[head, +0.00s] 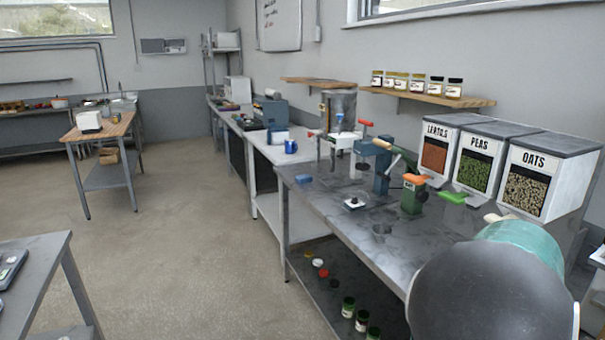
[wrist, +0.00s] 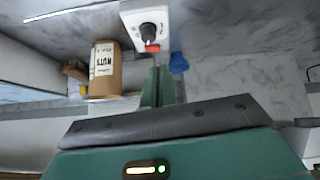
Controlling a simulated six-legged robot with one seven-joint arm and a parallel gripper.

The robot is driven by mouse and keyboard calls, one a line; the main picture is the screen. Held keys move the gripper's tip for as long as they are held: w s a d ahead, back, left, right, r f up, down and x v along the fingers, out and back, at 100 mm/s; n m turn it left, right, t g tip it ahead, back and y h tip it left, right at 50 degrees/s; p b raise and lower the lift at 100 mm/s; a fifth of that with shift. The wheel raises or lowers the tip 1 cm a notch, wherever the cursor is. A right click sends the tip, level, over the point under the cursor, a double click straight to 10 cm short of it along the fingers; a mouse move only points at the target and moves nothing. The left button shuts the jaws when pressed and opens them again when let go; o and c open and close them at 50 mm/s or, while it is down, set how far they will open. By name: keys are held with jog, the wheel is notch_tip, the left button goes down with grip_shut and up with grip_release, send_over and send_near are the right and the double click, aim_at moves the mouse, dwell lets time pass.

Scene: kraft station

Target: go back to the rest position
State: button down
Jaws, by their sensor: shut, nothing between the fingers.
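My gripper (wrist: 160,80) shows in the wrist view with its narrow green fingers together and nothing between them. Its tips are close in the picture to a white device (wrist: 130,14) with a black knob and a red part, and to a small blue object (wrist: 178,62). I cannot tell whether they touch. In the head view my arm's dark rounded link and teal part fill the lower right, and my gripper is not visible there.
The wrist view shows a brown container labelled NUTS (wrist: 105,70). The head view shows a grey workbench (head: 335,205) with a blue press (head: 372,165), a green device (head: 412,198) and bins for lentils, peas and oats (head: 570,160). The floor (head: 190,240) to the left is clear.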

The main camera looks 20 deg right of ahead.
jog(key=w+a+n+t+y, duration=0.2)
jog(key=w+a+n+y, duration=0.1)
jog(key=a, duration=0.9)
jog(key=w+a+n+t+y, duration=0.2)
jog(key=w+a+n, duration=0.1)
jog(key=a, duration=0.9)
jog(key=s+a+r+n+y, duration=0.1)
jog(key=s+a+n, duration=0.3)
jog(key=a, duration=0.8)
jog(key=s+a+r+n+y, duration=0.1)
jog(key=s+a+r+n, duration=0.3)
jog(key=a, duration=0.8)
jog(key=shift+s+n+y, duration=0.3)
jog(key=shift+s+n, duration=0.1)
jog(key=shift+s, duration=0.5)
jog(key=shift+d, duration=0.2)
